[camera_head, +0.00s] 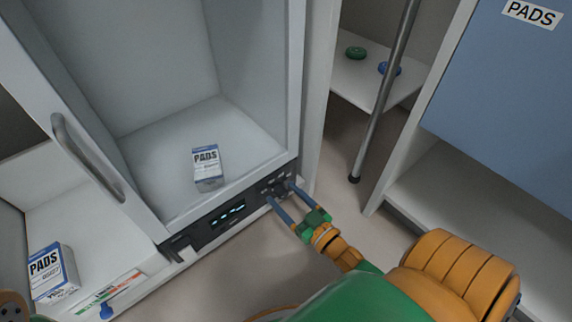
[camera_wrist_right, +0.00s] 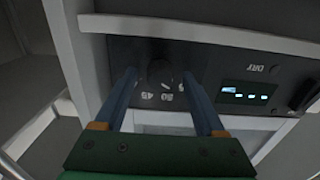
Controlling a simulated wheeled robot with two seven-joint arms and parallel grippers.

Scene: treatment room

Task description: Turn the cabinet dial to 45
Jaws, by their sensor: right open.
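The cabinet's dark control panel (camera_head: 225,216) runs along the front edge below the open compartment. The round black dial (camera_wrist_right: 160,72) is on this panel, with white numbers around it; 45 and 50 are readable in the right wrist view, upside down. My right gripper (camera_head: 279,192) is open at the panel's right end. In the right wrist view its two blue fingers (camera_wrist_right: 159,82) stand on either side of the dial; I cannot tell whether they touch it. The dial's pointer is too dark to read. My left gripper is not in view.
A lit display (camera_wrist_right: 244,95) sits beside the dial. A PADS box (camera_head: 207,166) stands inside the compartment, another PADS box (camera_head: 52,272) at lower left. A metal pole (camera_head: 384,95) and a blue-fronted PADS cabinet (camera_head: 505,95) are at right.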

